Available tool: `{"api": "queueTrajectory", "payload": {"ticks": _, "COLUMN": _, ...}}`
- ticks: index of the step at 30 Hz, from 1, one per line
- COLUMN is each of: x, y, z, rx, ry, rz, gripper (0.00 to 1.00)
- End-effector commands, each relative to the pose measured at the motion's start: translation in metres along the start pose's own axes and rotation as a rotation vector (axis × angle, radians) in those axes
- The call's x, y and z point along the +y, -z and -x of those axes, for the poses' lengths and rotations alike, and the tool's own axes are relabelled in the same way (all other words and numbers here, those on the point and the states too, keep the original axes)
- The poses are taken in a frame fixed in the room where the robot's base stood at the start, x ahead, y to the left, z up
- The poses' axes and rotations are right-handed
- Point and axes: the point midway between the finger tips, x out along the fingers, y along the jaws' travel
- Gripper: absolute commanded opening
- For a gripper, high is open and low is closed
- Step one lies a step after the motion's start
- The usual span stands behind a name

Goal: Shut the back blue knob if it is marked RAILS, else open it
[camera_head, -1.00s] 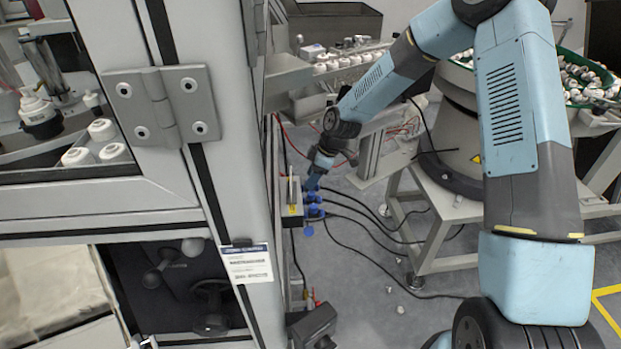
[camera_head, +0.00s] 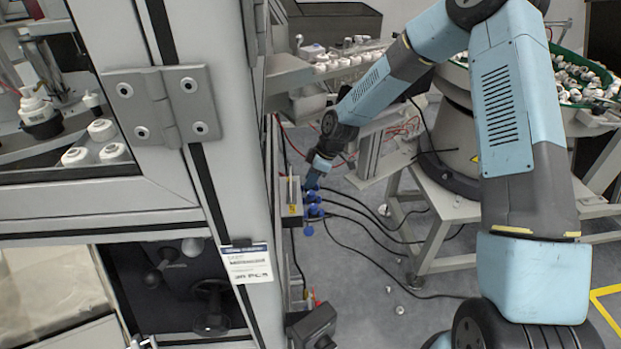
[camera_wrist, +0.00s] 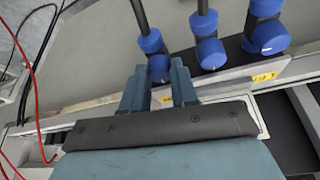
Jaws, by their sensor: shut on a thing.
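Three blue knobs stand in a row on a grey block on the machine's side. In the wrist view, my gripper (camera_wrist: 158,84) is shut on the left one, the back blue knob (camera_wrist: 154,44), with a finger on each side. The middle knob (camera_wrist: 208,48) and the right knob (camera_wrist: 266,32) are free. A small yellow label by the held knob (camera_wrist: 165,99) is partly hidden by a finger, and I cannot read it. In the head view, my gripper (camera_head: 312,180) is at the far end of the row, above the nearer knobs (camera_head: 314,212).
Black hoses run from the knobs over the floor. Another yellow label (camera_wrist: 265,76) is by the right knob. The machine's grey frame (camera_head: 235,130) stands close on the left.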

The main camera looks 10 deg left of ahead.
Motion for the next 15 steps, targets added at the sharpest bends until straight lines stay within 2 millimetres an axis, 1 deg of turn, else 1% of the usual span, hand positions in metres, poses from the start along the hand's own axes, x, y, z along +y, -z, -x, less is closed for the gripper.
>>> {"api": "queueTrajectory", "payload": {"ticks": 8, "x": 0.0, "y": 0.0005, "z": 0.0002, "rx": 0.0, "ry": -0.009, "rz": -0.019, "gripper": 0.0}}
{"api": "queueTrajectory", "payload": {"ticks": 15, "x": -0.0011, "y": 0.0014, "z": 0.0002, "rx": 0.0, "ry": -0.054, "rz": -0.125, "gripper": 0.0}}
